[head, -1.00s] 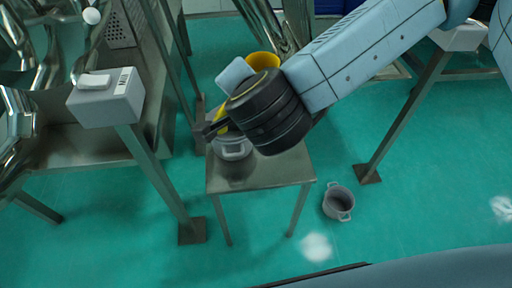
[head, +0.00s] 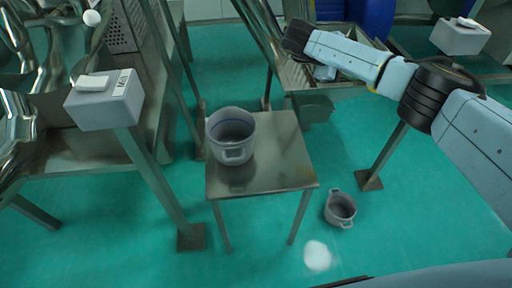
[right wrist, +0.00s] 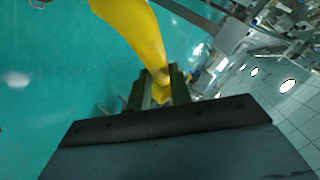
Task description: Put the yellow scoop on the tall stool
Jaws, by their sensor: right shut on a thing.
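The yellow scoop (right wrist: 135,35) shows in the right wrist view, gripped by its narrow end. My right gripper (right wrist: 158,90) is shut on it. In the head view my right arm reaches in from the right, with its dark end (head: 297,36) beyond the stool's far right side; fingers and scoop cannot be made out there. A square metal-topped stool (head: 265,178) stands in the middle of the head view; I take it as the tall stool. A grey pot (head: 231,135) stands on its far left part. My left gripper is not in view.
A smaller grey pot (head: 340,208) sits on the green floor right of the stool. Metal frame legs stand left and right, with a grey box (head: 104,100) on the left one. Blue drums (head: 372,18) stand at the back. The stool's right half is clear.

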